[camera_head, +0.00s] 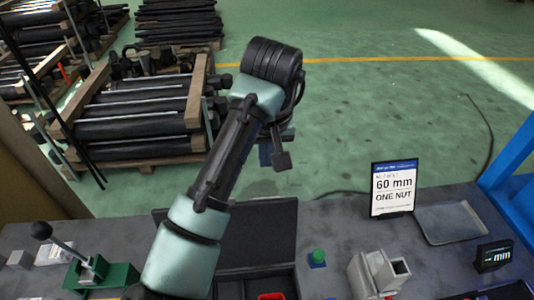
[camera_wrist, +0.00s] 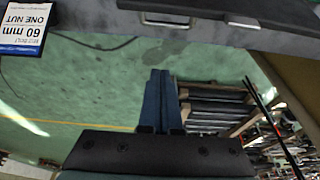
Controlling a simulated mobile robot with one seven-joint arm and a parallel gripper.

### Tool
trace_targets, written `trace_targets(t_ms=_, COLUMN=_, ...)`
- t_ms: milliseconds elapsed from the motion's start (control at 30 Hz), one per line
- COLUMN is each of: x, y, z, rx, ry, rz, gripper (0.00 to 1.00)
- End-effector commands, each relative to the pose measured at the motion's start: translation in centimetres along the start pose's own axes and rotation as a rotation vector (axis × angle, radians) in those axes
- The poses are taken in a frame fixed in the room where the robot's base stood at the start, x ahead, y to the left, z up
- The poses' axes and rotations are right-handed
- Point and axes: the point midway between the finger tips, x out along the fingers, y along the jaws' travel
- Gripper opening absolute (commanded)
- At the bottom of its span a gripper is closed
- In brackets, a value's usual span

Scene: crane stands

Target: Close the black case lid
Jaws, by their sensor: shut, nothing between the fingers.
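The black case (camera_head: 282,282) stands at the table's front edge, partly cut off by the bottom of the head view. Its lid (camera_head: 262,235) is open and raised at the back of the case; my arm hides its left part. My gripper (camera_head: 266,155) is beyond the table's far edge, above the floor and apart from the lid. In the wrist view my gripper (camera_wrist: 160,73) has its blue fingers together, with nothing between them. A dark edge at the top of the wrist view may be the lid, but I cannot tell.
A sign (camera_head: 393,188) stands right of the case, near a grey tray (camera_head: 449,222). A grey metal part (camera_head: 378,275) and a small green-topped piece (camera_head: 318,257) are nearer. A green lever fixture (camera_head: 100,274) is at left. Racks of dark bars stand beyond the table.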

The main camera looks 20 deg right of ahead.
Motion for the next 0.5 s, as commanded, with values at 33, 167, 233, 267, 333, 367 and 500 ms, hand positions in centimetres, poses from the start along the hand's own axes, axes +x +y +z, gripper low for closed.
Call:
trace_targets(t_ms=33, x=0.9, y=-0.1, z=0.0, rx=-0.002, ry=-0.005, rz=-0.001, gripper=0.00)
trace_targets(t_ms=167, x=3.8, y=-0.1, z=0.0, rx=-0.001, ry=-0.003, rz=-0.001, gripper=0.00)
trace_targets(t_ms=233, x=5.3, y=-0.1, z=0.0, rx=0.000, ry=-0.002, rz=-0.001, gripper=0.00)
trace_targets(t_ms=267, x=6.0, y=0.0, z=0.0, rx=-0.001, ry=-0.002, rz=-0.001, gripper=0.00)
trace_targets(t_ms=333, x=7.5, y=-0.1, z=0.0, rx=-0.001, ry=-0.002, rz=-0.002, gripper=0.00)
trace_targets(t_ms=367, x=6.9, y=-0.1, z=0.3, rx=0.000, ry=0.003, rz=0.000, gripper=0.00)
trace_targets(t_ms=500, x=6.3, y=0.0, z=1.9, rx=0.002, ry=0.004, rz=0.002, gripper=0.00)
